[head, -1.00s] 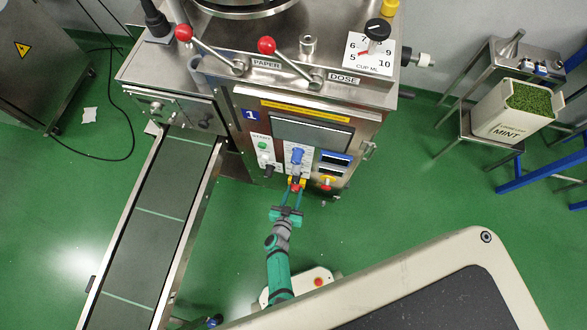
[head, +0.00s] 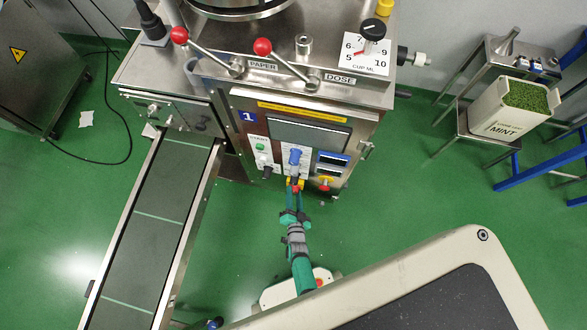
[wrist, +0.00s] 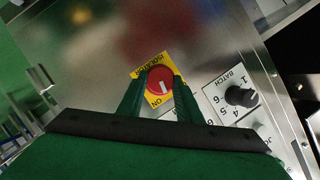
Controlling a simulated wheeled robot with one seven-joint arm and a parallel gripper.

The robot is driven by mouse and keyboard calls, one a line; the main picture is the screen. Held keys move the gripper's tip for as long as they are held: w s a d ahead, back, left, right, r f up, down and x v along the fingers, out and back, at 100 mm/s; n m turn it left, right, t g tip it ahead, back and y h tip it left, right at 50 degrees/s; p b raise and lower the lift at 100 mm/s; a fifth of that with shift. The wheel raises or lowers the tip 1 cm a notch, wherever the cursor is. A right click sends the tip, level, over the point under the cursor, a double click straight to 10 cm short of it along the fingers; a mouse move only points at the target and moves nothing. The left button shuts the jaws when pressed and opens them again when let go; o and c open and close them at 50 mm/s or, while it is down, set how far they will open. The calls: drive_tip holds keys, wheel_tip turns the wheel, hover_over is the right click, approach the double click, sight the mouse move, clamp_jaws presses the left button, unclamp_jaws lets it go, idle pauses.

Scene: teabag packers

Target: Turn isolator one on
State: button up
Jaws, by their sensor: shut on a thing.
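Isolator one is a red rotary knob (wrist: 160,79) on a yellow plate (wrist: 151,100) marked "ISOLATOR" and "ON", on the front panel of the machine (head: 245,116) labelled 1. My gripper (wrist: 159,84) is shut on the red knob, with one green finger on each side of it. A white pointer line on the knob points towards the lower part of the plate, near the "ON" side; I cannot tell if it lines up exactly. In the head view my gripper (head: 296,191) reaches the bottom of the panel and partly covers the isolator.
A black batch dial (wrist: 241,96) sits beside the isolator. A conveyor (head: 160,225) runs down on the left. A mint bin (head: 510,110) stands at the right.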

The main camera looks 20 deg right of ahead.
drive_tip(key=m+t, duration=0.1)
drive_tip(key=m+y, duration=0.1)
drive_tip(key=m, duration=0.1)
drive_tip(key=m+t, duration=0.1)
drive_tip(key=m, duration=0.1)
drive_tip(key=shift+f+t, duration=0.25)
drive_tip(key=shift+t, duration=0.05)
idle(0.4)
drive_tip(key=o, duration=1)
drive_tip(key=shift+d, duration=0.1)
drive_tip(key=shift+o, duration=0.2)
drive_tip(key=shift+s, duration=0.1)
drive_tip(key=v, duration=1)
drive_tip(key=shift+s, duration=0.35)
drive_tip(key=shift+s+r, duration=0.1)
